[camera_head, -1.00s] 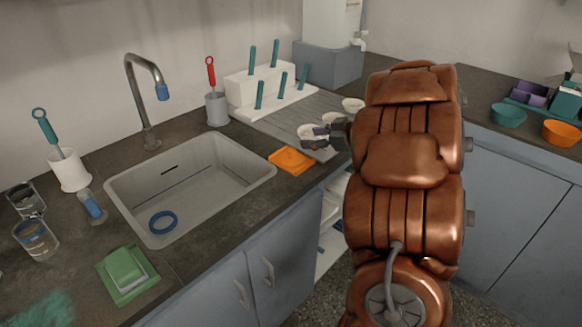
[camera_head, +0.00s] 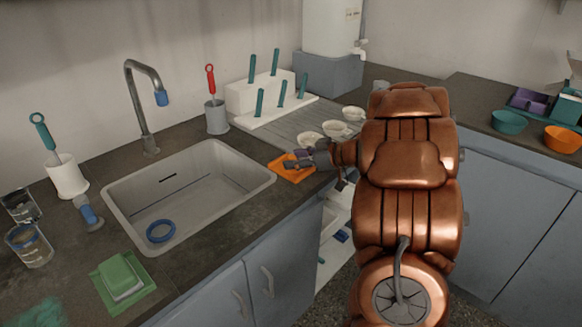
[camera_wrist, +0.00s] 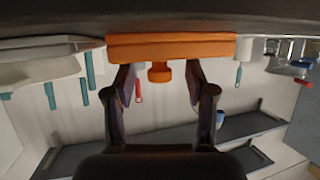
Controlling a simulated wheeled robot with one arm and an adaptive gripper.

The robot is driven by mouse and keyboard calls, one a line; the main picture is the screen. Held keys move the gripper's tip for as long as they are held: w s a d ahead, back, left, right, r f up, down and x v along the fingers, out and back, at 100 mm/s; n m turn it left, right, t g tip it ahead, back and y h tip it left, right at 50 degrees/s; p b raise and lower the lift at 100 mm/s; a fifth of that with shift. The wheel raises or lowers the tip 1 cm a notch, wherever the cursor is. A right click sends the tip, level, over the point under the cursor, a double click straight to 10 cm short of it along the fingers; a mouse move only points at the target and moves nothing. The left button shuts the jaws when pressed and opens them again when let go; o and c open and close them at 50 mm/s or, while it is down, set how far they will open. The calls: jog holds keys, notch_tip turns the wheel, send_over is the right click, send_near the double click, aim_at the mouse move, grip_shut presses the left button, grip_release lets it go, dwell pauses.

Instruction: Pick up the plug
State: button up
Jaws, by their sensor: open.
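An orange plug (camera_wrist: 160,72), seen as a short knob, stands on a flat orange mat (camera_wrist: 205,46) in the upside-down wrist view. In the head view the orange mat (camera_head: 287,176) lies on the counter at the right of the sink, and the plug cannot be made out there. My gripper (camera_head: 296,162) is over the mat in the head view. In the wrist view my open gripper (camera_wrist: 159,78) has a finger on either side of the plug, with gaps between. Nothing is held.
The grey sink (camera_head: 112,196) with a blue ring (camera_head: 161,231) inside is left of the mat. White bowls (camera_head: 335,129) stand on the drainboard behind my gripper. A white rack with teal-handled tools (camera_head: 253,97) is at the back. The counter front edge is close.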

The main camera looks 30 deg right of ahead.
jog(key=shift+x, duration=0.8)
grip_shut()
